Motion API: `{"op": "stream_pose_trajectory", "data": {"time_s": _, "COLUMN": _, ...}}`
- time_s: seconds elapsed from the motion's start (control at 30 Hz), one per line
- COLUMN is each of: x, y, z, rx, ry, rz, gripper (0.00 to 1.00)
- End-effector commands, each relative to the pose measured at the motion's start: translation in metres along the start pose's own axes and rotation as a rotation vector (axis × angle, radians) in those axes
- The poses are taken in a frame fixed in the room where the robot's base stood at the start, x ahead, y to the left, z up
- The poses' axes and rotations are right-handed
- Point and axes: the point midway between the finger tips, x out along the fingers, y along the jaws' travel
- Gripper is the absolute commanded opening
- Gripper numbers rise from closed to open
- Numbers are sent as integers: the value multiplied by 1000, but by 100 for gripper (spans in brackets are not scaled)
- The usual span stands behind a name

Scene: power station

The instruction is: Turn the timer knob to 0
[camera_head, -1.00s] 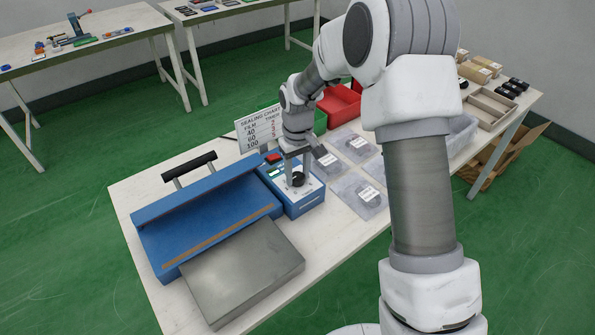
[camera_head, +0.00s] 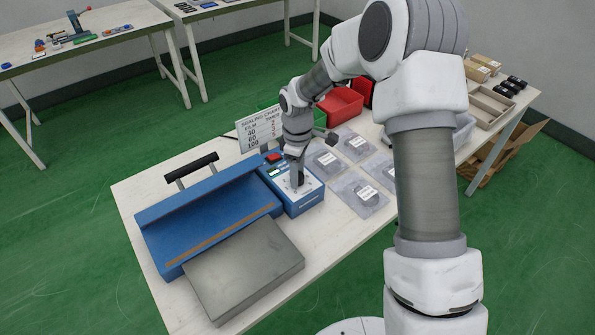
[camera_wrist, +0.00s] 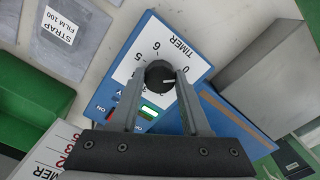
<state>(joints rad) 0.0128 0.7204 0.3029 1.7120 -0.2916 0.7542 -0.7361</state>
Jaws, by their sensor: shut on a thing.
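The timer knob (camera_wrist: 156,71) is round and black on the white TIMER panel (camera_wrist: 178,55) of the blue sealer's control box (camera_head: 303,202). In the wrist view its white mark points right and slightly down, below the 0, close to the right finger. My gripper (camera_wrist: 159,77) has one finger on each side of the knob and is shut on it. In the head view my gripper (camera_head: 297,184) points down onto the panel and hides most of the knob. The finger also covers part of the dial scale.
The blue sealer with its black handle (camera_head: 190,171) and a grey metal platform (camera_head: 245,270) stand left of the box. A sealing chart (camera_head: 258,131) stands behind it. Labelled bags (camera_head: 357,195) lie to the right, with red bins (camera_head: 340,106) behind them.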

Motion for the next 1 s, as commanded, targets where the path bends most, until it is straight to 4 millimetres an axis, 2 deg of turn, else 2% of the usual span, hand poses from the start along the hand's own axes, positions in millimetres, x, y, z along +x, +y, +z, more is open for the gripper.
{"op": "stream_pose_trajectory", "data": {"time_s": 0.57, "x": -1, "y": 0, "z": -1, "rx": -30, "ry": 2, "rz": 2, "gripper": 0}}
{"op": "stream_pose_trajectory", "data": {"time_s": 0.6, "x": -1, "y": 0, "z": -1, "rx": -30, "ry": 2, "rz": 2, "gripper": 54}}
{"op": "stream_pose_trajectory", "data": {"time_s": 0.7, "x": 0, "y": 0, "z": -1, "rx": -29, "ry": 1, "rz": 2, "gripper": 72}}
{"op": "stream_pose_trajectory", "data": {"time_s": 0.73, "x": 0, "y": 0, "z": -1, "rx": -29, "ry": 1, "rz": 1, "gripper": 76}}
{"op": "stream_pose_trajectory", "data": {"time_s": 1.0, "x": 0, "y": 0, "z": 0, "rx": -27, "ry": 1, "rz": 1, "gripper": 76}}
